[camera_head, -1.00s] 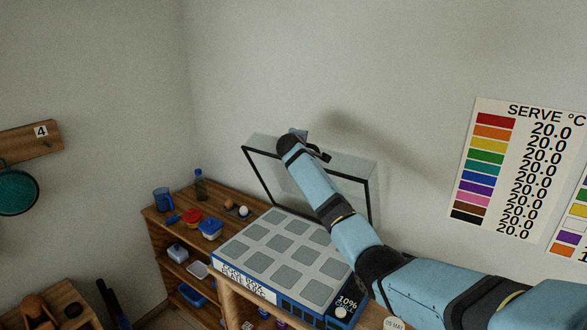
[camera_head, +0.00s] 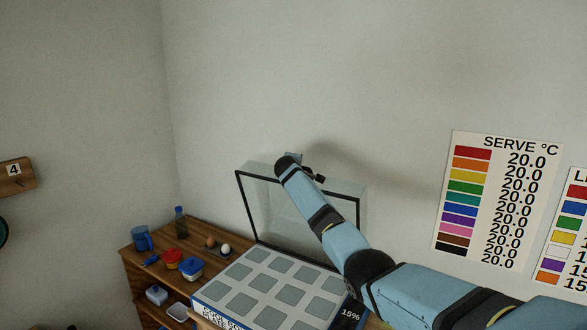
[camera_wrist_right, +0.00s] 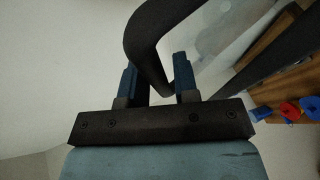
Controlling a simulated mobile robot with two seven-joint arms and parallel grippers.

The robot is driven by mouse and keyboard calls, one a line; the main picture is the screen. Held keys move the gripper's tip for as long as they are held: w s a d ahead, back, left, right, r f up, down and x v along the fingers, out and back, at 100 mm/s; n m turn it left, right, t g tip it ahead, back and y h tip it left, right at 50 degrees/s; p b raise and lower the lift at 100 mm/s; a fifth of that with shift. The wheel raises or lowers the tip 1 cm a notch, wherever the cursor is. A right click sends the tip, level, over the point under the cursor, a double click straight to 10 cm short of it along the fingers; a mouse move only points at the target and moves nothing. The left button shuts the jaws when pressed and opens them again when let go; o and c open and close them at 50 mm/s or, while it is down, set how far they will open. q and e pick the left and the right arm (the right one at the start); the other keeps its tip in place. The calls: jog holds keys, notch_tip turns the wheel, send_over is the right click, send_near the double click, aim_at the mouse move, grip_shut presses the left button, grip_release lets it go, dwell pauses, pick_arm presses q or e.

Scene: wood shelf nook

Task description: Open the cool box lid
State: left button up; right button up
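The cool box (camera_head: 211,311) stands on the wood shelf unit at the lower middle of the head view, its top a pale panel of square grey pads. Its glass lid (camera_head: 345,215), with a black frame, stands raised and steep at the back of the box, near the wall. My right arm reaches across in front of the lid to its upper edge, where my right gripper (camera_head: 312,172) is small and partly hidden. My left gripper is not seen.
The shelf unit (camera_head: 213,238) holds a blue mug (camera_head: 141,239), a bottle (camera_head: 181,222), a red container (camera_head: 172,257), a blue container (camera_head: 190,268) and eggs (camera_head: 225,250) left of the box. The wall is close behind the lid. A temperature chart (camera_head: 500,200) hangs at right.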

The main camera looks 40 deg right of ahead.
jog(key=shift+o, duration=0.8)
jog(key=shift+a, duration=0.1)
jog(key=shift+s+a+r, duration=0.1)
jog(key=shift+s+a, duration=0.25)
jog(key=b+v, duration=0.2)
jog(key=v, duration=1)
jog(key=shift+s+a+r, duration=0.15)
jog(key=shift+s+r, duration=0.1)
jog(key=shift+r, duration=0.05)
jog(key=shift+f, duration=0.1)
